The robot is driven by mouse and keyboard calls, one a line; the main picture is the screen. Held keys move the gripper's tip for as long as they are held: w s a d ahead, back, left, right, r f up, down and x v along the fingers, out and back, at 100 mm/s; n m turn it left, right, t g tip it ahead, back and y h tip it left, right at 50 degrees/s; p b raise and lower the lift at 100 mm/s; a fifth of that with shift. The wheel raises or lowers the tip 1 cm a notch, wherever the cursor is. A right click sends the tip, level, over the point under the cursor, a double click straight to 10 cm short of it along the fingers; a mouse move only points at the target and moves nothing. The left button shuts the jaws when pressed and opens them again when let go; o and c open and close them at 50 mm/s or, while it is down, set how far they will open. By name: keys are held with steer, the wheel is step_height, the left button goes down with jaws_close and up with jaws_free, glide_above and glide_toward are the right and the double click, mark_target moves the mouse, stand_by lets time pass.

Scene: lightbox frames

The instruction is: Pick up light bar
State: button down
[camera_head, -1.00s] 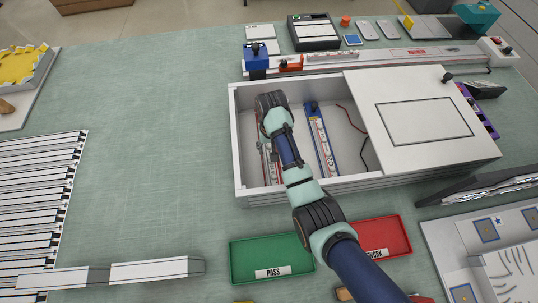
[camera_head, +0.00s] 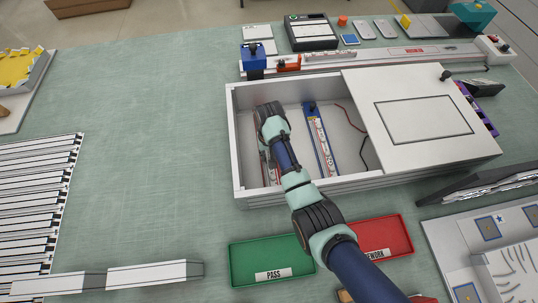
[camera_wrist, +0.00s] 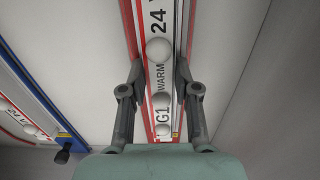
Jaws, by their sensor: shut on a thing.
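A red-edged white light bar (camera_wrist: 160,75) with round white domes and the print "24 V", "WARM" and "G1" runs up the middle of the wrist view. My gripper (camera_wrist: 160,80) is shut on it, one dark finger against each long edge. In the head view, part of this bar (camera_head: 269,172) shows at the left inside the open box, with my wrist covering the rest and the fingers. A blue-edged light bar (camera_head: 320,140) lies to its right in the box. It also shows at the left of the wrist view (camera_wrist: 28,118).
The white box (camera_head: 236,160) has walls around the bars, and its pale lid (camera_head: 425,115) covers the right part. Green PASS (camera_head: 260,255) and red REWORK (camera_head: 385,238) trays lie in front.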

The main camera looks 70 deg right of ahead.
step_height(320, 180, up, 20)
steer(key=p, duration=1)
